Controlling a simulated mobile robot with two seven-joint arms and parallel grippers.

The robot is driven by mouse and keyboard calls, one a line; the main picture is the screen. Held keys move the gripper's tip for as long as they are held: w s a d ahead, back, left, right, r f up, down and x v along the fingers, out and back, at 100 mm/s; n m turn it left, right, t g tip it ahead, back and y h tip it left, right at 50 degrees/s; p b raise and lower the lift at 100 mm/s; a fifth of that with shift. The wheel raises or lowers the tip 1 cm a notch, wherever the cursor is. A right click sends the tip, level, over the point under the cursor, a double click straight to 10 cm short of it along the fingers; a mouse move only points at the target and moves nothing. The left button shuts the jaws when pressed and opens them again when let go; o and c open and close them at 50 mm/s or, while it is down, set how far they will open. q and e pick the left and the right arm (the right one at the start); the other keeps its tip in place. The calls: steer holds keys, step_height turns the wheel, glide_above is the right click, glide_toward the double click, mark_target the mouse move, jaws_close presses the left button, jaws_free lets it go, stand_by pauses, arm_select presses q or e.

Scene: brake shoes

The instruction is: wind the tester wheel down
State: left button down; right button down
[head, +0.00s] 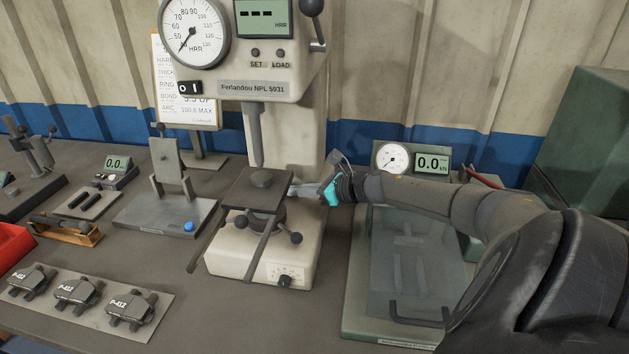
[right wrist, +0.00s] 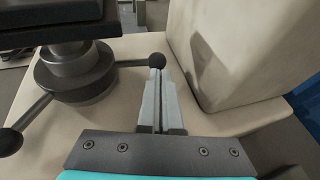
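The tester wheel (head: 268,217) is a dark hub with spokes ending in black ball knobs, under the square plate (head: 255,190) of the hardness tester. In the right wrist view, its hub (right wrist: 75,72) is at upper left, with one knob (right wrist: 11,142) at the left edge and another knob (right wrist: 157,60) at my fingertips. My right gripper (head: 306,189) reaches in from the right, beside the tester column. Its fingers (right wrist: 159,75) look shut, with only a thin gap between them. The knob sits at their tips, not visibly between them; contact is unclear. My left gripper is not in view.
The tester head (head: 245,88) with its dial overhangs the plate. Its column (right wrist: 235,45) stands close to the right of my fingers. A green tester (head: 405,240) lies below my right arm. Brake pads (head: 130,308) lie on a mat (head: 100,325) at front left.

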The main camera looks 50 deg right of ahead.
steer(key=shift+s+r, duration=0.1)
steer(key=shift+p+v, duration=0.9)
steer(key=shift+v, duration=1.6)
steer(key=p+v, duration=0.4)
steer(key=v, duration=0.6)
steer(key=shift+p, duration=0.4)
